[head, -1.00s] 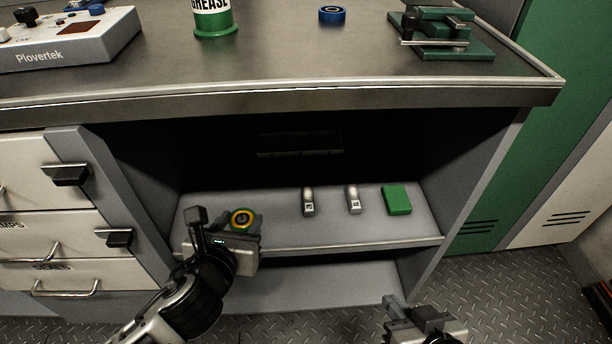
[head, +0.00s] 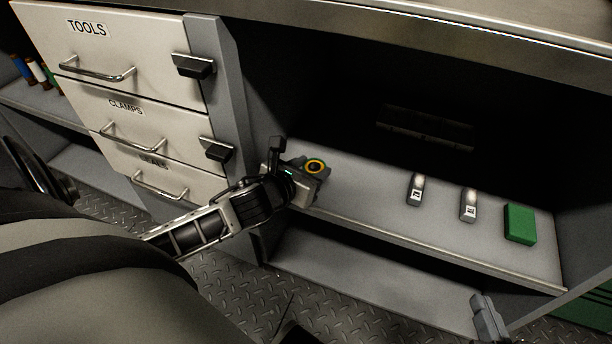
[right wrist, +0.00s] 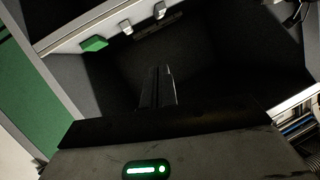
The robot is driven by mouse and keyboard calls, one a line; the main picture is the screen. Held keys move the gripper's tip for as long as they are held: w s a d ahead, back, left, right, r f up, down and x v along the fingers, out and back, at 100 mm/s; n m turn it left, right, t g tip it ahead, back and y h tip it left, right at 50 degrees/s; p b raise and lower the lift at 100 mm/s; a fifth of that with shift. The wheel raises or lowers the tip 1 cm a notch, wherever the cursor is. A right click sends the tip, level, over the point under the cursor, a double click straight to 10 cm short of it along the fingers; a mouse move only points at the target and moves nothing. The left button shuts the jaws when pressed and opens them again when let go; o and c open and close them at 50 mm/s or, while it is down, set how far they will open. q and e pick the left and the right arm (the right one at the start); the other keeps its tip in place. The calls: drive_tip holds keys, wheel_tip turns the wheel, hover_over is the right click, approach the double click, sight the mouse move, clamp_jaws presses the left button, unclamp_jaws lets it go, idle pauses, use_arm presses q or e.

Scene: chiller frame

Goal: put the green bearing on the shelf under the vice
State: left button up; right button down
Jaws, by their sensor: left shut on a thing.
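The green bearing (head: 316,166), with a yellow-orange ring and a dark centre, is in my left gripper (head: 303,176). The gripper is shut on it at the left end of the grey shelf (head: 365,195) inside the bench's open bay. I cannot tell whether the bearing touches the shelf. My right gripper (head: 487,316) shows only in part at the lower right, in front of the bay. In the right wrist view its fingers (right wrist: 158,88) are together with nothing between them. The vice is out of view now.
Two small grey-white items (head: 416,190) (head: 468,205) and a green block (head: 520,223) stand on the shelf's right half. A drawer unit (head: 125,100) is left of the bay. The shelf's middle front is clear. A lower shelf (head: 370,275) is empty.

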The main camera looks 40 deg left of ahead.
use_arm(q)
drive_tip(key=shift+w+a+f, duration=0.3)
drive_tip(key=shift+a+f, duration=0.25)
drive_tip(key=shift+f, duration=0.15)
drive_tip(key=f+b, duration=0.2)
drive_tip(key=f, duration=0.1)
drive_tip(key=shift+w+a+f+b, duration=0.15)
drive_tip(key=shift+a+f+b, duration=0.1)
drive_tip(key=shift+a+b, duration=0.15)
drive_tip(key=shift+f, duration=0.3)
drive_tip(key=shift+r, duration=0.1)
use_arm(e)
drive_tip(key=shift+w+a+r+m+t+y, duration=0.2)
drive_tip(key=shift+a+r+m+t+y, duration=0.3)
drive_tip(key=shift+a+r+m+y, duration=0.1)
use_arm(q)
drive_tip(key=o, duration=1.1)
drive_tip(key=shift+c, duration=0.2)
use_arm(e)
drive_tip(key=shift+f, duration=0.1)
